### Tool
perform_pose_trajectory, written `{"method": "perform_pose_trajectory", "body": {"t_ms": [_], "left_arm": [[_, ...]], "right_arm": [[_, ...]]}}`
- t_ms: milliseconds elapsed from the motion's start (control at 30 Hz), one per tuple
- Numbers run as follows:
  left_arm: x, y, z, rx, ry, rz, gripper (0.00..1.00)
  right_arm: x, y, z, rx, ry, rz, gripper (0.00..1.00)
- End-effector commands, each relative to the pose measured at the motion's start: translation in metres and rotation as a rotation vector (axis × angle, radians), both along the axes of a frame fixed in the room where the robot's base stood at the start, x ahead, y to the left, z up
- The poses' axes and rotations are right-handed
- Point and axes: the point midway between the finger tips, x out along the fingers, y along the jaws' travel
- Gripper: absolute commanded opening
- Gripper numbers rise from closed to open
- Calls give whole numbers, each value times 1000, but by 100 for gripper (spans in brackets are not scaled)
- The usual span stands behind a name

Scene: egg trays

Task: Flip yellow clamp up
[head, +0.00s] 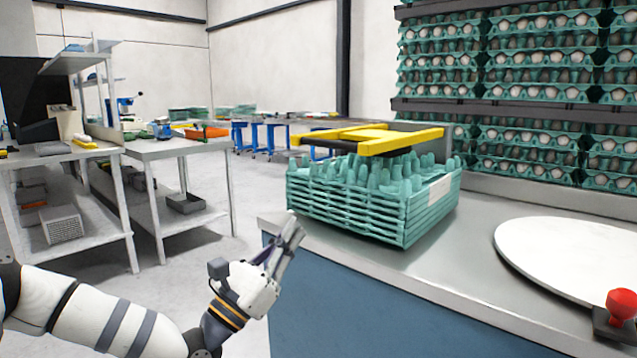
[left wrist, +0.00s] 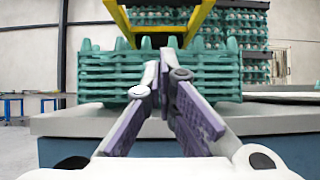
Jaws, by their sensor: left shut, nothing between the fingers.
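The yellow clamp (head: 400,141) lies roughly level across the top of a stack of green egg trays (head: 372,210) on the metal counter. In the left wrist view the clamp's yellow frame (left wrist: 160,29) shows at the top, above the stacked trays (left wrist: 108,85). My left gripper (head: 296,222) is at the counter's left edge, in front of the stack and below the clamp, apart from both as far as I can tell. Its fingers (left wrist: 163,68) are shut at the tips with nothing between them. My right gripper is not in view.
The metal counter (head: 440,265) carries a white round plate (head: 580,258) and a red button (head: 622,303) at right. Racks of egg-filled trays (head: 535,95) stand behind. A grey workbench (head: 165,150) is at left, with open floor between it and the counter.

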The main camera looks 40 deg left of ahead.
Motion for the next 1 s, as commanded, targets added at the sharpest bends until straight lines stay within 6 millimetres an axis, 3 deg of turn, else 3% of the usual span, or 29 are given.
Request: {"method": "perform_pose_trajectory", "body": {"t_ms": [433, 900, 1000], "left_arm": [[5, 3, 7, -4, -9, 11, 0], [86, -4, 61, -2, -9, 10, 0], [86, -3, 82, -4, -12, 10, 0]], "right_arm": [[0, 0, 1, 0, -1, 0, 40], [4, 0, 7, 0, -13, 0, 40], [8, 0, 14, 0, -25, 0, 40]]}}
